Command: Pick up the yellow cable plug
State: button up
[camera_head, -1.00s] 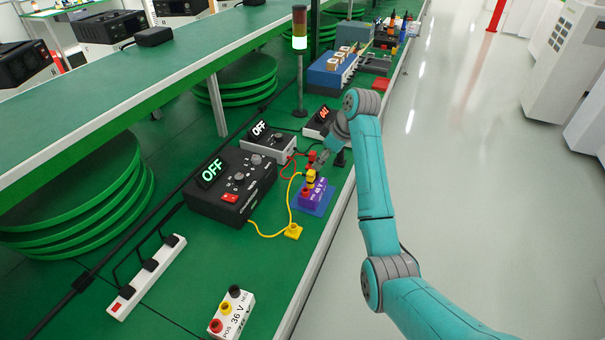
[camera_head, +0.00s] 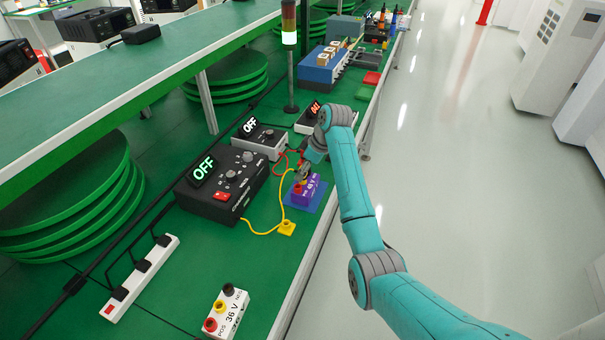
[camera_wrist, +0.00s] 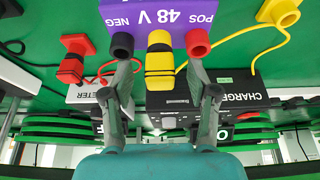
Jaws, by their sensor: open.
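The purple 48 V block (camera_head: 309,190) stands on a blue pad on the green bench; the wrist view shows its lettered face (camera_wrist: 165,15). A yellow cable plug (camera_wrist: 159,62) with a dark band is at the block's middle, between the black NEG terminal (camera_wrist: 122,45) and the red POS terminal (camera_wrist: 197,43). My gripper (camera_wrist: 160,82) is open, one finger on each side of this plug, with gaps visible. In the head view my gripper (camera_head: 304,172) is over the block and largely hides the plug. Another yellow plug (camera_head: 287,228) on a yellow cable lies on the bench; it also shows in the wrist view (camera_wrist: 279,12).
A red plug (camera_wrist: 74,60) with a red cable is beside the block. The black charger (camera_head: 222,188) and a meter (camera_head: 259,140), both reading OFF, stand left of it. A white 36 V block (camera_head: 227,312) is nearer. The aisle (camera_head: 440,200) is clear.

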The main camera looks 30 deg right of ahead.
jog(key=shift+w+a+f, duration=0.2)
jog(key=shift+w+f, duration=0.05)
jog(key=shift+f, duration=0.4)
jog(key=c, duration=1.1)
notch_tip(320, 180, up, 10)
jog(key=shift+r, duration=0.1)
